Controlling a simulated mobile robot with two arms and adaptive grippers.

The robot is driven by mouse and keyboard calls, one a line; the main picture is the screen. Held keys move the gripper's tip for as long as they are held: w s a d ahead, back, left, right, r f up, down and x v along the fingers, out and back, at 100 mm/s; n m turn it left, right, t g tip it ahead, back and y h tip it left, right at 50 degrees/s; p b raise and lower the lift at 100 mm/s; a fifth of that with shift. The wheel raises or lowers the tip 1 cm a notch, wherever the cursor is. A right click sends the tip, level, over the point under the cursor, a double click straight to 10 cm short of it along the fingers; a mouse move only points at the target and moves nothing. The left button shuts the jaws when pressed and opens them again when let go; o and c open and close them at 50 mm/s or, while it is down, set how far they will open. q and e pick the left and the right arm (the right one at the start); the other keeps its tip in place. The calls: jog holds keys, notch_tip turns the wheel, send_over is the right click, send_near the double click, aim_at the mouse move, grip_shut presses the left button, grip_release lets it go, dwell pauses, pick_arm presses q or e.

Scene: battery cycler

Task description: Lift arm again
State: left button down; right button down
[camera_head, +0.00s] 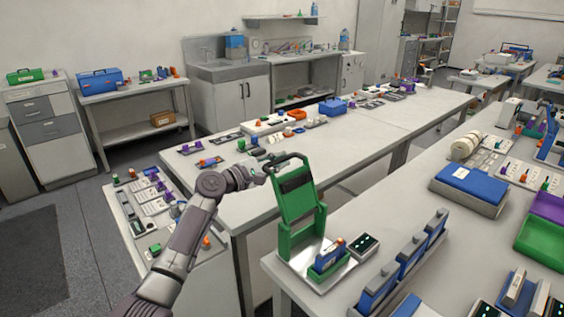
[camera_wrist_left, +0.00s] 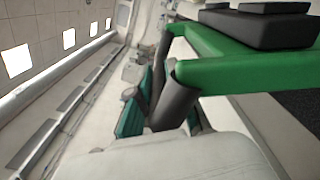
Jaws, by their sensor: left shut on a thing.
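The battery cycler stands at the near table's left corner. Its green hinged arm (camera_head: 297,205) is raised nearly upright, with a black pad near the top and a dark bar handle (camera_head: 290,158) at its upper end. My left gripper (camera_head: 269,166) is shut on this handle. In the left wrist view, the gripper (camera_wrist_left: 150,105) with teal finger pads is at the dark handle (camera_wrist_left: 176,97), beside the green arm (camera_wrist_left: 245,72). Below the arm, a blue cell (camera_head: 329,254) sits in a green holder on the metal base plate (camera_head: 310,272). My right gripper is not in view.
A black panel with small lights (camera_head: 364,246) adjoins the base. Several blue upright units (camera_head: 411,255) stand to its right. A blue box (camera_head: 468,187) and green bin (camera_head: 543,241) are farther right. The long middle table (camera_head: 350,140) lies behind, its near part mostly clear.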

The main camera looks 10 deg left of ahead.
pick_arm(q)
jog(key=shift+a+f, duration=0.1)
dwell(0.4)
jog(key=c, duration=1.1)
grip_release()
jog(key=shift+w+a+f, duration=0.1)
jog(key=shift+w, duration=0.05)
jog(key=shift+c, duration=0.2)
jog(key=v, duration=1.2)
